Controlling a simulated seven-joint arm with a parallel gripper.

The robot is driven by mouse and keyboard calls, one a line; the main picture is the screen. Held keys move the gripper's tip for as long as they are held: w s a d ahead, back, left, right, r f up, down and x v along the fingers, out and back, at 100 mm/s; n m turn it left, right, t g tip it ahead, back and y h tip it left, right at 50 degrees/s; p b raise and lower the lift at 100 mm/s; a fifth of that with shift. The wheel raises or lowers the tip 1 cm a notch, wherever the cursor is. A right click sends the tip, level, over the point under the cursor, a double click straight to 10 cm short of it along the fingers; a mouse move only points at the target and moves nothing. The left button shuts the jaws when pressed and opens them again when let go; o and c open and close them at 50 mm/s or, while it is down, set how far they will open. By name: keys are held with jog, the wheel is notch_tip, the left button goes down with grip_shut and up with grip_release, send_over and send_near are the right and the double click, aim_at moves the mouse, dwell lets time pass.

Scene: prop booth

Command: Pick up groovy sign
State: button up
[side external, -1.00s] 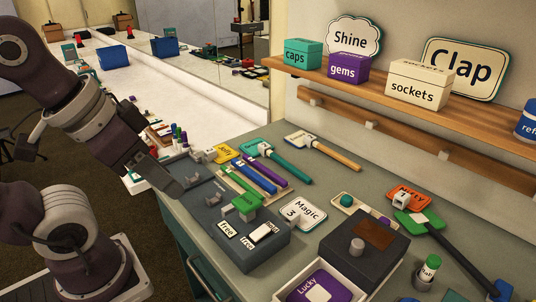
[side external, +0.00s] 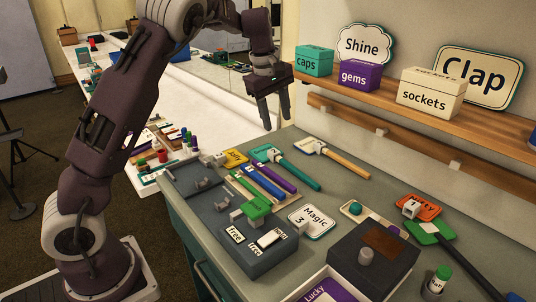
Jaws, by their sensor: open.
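I cannot read the word "groovy" on any sign. Several paddle signs lie on the grey-green counter: one with a teal handle (side external: 298,175), one with a wooden handle (side external: 346,165), and a green one (side external: 424,230) with a dark handle. My gripper (side external: 276,123) is open and empty, fingers pointing down, in the air above the back of the counter. In the picture it is just above the heads of the teal-handled and wooden-handled signs. It touches nothing.
A wooden shelf (side external: 440,122) holds the caps (side external: 314,61), gems (side external: 360,76) and sockets (side external: 432,98) boxes, with Shine and Clap signs behind. A Magic sign (side external: 312,221), a yellow sign (side external: 235,157), a dark box (side external: 372,258) and a mirror crowd the area.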

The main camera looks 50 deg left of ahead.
jog(key=w+a+f+n+y, duration=0.1)
jog(key=w+a+f, duration=0.1)
jog(key=w+f, duration=0.25)
jog(key=n+g+y, duration=0.1)
jog(key=y, duration=0.1)
send_near(286, 162)
jog(key=shift+w+a+f, duration=0.15)
jog(key=shift+w+f, duration=0.3)
jog(key=shift+f, duration=0.2)
jog(key=x, duration=0.7)
jog(key=shift+s+a+f, duration=0.15)
jog(key=shift+s+f, duration=0.05)
jog(key=shift+s, duration=0.1)
grip_shut()
